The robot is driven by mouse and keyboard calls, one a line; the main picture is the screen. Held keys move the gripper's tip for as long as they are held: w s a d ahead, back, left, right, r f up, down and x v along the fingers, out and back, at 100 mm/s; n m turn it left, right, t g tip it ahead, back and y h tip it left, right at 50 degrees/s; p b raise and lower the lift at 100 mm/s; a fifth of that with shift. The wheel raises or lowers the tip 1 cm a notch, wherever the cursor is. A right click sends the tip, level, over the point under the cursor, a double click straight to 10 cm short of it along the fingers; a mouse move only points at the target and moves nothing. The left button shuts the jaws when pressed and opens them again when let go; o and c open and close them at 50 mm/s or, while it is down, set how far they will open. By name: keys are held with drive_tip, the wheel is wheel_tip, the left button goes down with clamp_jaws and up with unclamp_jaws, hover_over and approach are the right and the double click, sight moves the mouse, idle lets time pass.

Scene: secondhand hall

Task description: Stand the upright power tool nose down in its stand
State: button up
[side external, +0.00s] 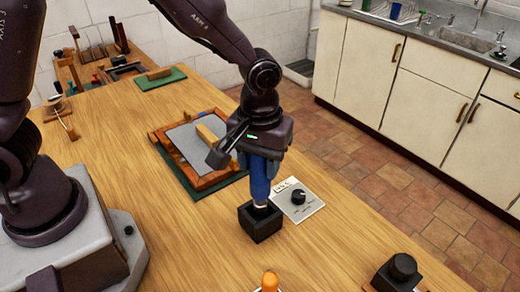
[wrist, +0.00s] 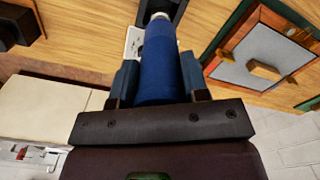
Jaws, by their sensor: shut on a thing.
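The power tool (side external: 258,180) is a blue cylinder with a pale metal nose, upright with the nose down. My gripper (side external: 262,157) is shut on its upper part. The stand (side external: 262,229) is a small black square block on the wooden table, directly below the tool. The nose is at the stand's top opening; how deep it sits inside I cannot tell. In the wrist view the blue tool (wrist: 163,65) runs up between the two fingers of my gripper (wrist: 160,78). Its pale tip meets the dark stand (wrist: 158,5) at the top edge.
A white card with a black knob (side external: 298,199) lies close right of the stand. A wood-framed tray (side external: 170,138) on a green mat is behind left. An orange-topped object (side external: 269,282) and a black device (side external: 402,270) are at the front. The table's right edge is near.

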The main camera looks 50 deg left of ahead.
sight(260, 183)
drive_tip(key=shift+f, duration=2.6)
idle(0.4)
drive_tip(key=o, duration=1.3)
drive_tip(key=shift+c, duration=0.2)
